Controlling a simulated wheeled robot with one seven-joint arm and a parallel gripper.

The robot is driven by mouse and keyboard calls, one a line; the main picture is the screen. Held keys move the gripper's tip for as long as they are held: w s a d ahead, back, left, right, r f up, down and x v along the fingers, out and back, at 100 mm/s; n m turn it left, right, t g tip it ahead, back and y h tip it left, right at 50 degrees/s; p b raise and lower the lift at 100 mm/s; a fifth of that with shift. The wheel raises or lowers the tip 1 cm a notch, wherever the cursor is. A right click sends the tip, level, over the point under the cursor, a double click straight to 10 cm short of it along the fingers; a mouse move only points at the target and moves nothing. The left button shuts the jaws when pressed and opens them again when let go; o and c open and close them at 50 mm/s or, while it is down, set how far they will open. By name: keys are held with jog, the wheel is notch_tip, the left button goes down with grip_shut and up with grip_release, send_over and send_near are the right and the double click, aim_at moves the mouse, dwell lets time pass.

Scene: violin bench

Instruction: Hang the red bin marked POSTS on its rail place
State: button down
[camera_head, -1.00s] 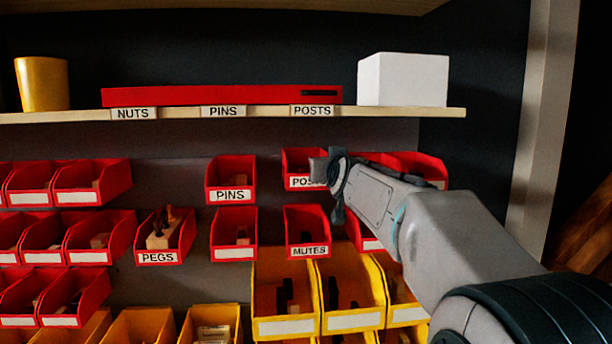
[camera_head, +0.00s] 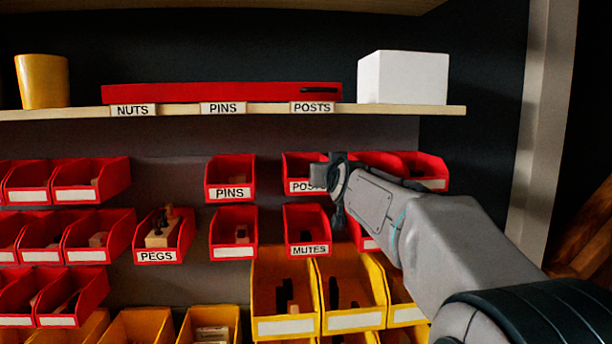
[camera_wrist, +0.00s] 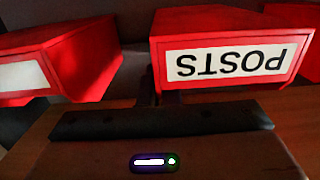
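The red bin marked POSTS (camera_head: 298,160) is at the upper row of the back panel, below the shelf's POSTS label (camera_head: 313,107). My gripper (camera_head: 322,172) is at the bin's right front edge and covers the end of its label. In the wrist view the POSTS bin (camera_wrist: 285,50) appears upside down, close in front of my gripper (camera_wrist: 158,98). The fingers are mostly hidden, but bin and gripper shift together, so it looks shut on the bin's edge. Whether the bin's back touches the rail is hidden.
The PINS bin (camera_head: 231,178) hangs to the left with a gap between, and the MUTES bin (camera_head: 308,232) sits directly below. Red bins (camera_head: 425,165) stand close on the right, partly behind my arm. The shelf (camera_head: 220,110) runs above with a white box (camera_head: 403,78).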

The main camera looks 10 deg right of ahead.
jog(key=shift+f, duration=0.15)
jog(key=c, duration=1.6)
grip_release()
jog(key=shift+o, duration=0.2)
jog(key=s+b, duration=0.3)
jog(key=s, duration=1.1)
jog(key=s+a+f+g, duration=0.1)
jog(key=s+f+g, duration=0.35)
jog(key=f, duration=0.75)
jog(key=s+f+g, duration=0.4)
jog(key=s+f, duration=0.1)
jog(key=f, duration=0.6)
jog(key=s+d+f+g, duration=0.1)
jog(key=s+f+g, duration=0.5)
jog(key=s+f, duration=0.8)
jog(key=shift+s+f, duration=0.25)
jog(key=shift+s, duration=0.1)
